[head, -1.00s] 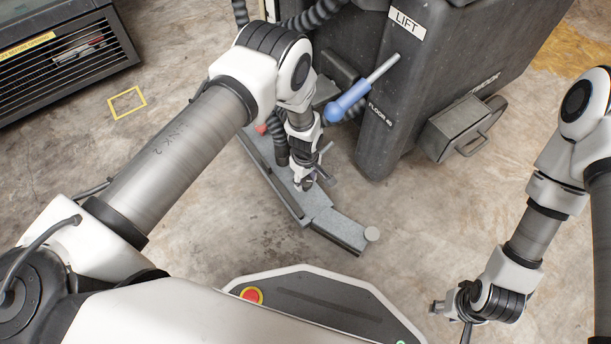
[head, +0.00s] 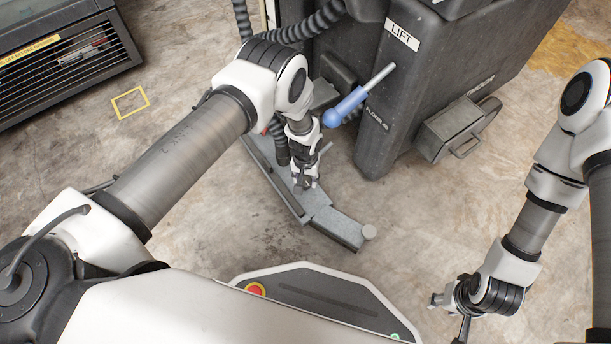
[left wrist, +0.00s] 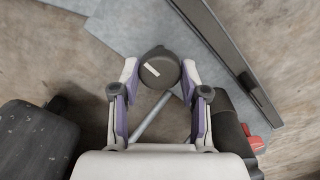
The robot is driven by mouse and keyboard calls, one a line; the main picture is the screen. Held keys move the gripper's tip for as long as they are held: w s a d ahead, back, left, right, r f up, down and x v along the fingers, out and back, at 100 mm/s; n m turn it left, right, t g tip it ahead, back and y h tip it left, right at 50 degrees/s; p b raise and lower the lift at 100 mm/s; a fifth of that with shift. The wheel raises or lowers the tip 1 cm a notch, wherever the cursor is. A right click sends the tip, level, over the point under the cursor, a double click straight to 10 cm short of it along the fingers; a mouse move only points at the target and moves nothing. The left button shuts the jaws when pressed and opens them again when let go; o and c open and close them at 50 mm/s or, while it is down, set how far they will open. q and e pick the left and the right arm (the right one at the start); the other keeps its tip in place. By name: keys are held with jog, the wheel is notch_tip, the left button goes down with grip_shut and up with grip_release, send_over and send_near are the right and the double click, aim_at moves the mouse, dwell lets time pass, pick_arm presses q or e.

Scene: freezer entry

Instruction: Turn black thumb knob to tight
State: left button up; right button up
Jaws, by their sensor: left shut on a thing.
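The black thumb knob (left wrist: 159,68) shows in the left wrist view as a round dark cap with a small pale mark on top. It sits above the grey squeegee bar (head: 333,226), which lies low over the floor. My left gripper (left wrist: 158,72) is shut on the knob, with one purple-padded finger on each side of it. In the head view my left gripper (head: 304,184) reaches down onto the bar, and the knob is hidden there. My right gripper (head: 440,300) hangs at the lower right, away from the bar; its jaws are too small to read.
A dark floor machine (head: 425,85) labelled LIFT stands behind the bar. Its blue-handled lever (head: 345,107) sticks out close to my left wrist. Corrugated hoses (head: 305,22) run beside it. A black vented unit (head: 60,60) is at upper left.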

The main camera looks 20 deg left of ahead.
pick_arm(q)
jog(key=m+p, duration=0.1)
jog(key=m, duration=0.3)
jog(key=shift+m, duration=0.3)
jog(key=m+p, duration=0.1)
jog(key=m, duration=0.2)
jog(key=shift+m, duration=0.3)
jog(key=m, duration=0.4)
jog(key=shift+p, duration=0.4)
jog(key=m, duration=0.4)
jog(key=shift+m, duration=0.4)
jog(key=o, duration=1.1)
jog(key=shift+o, duration=0.2)
jog(key=shift+p, duration=0.3)
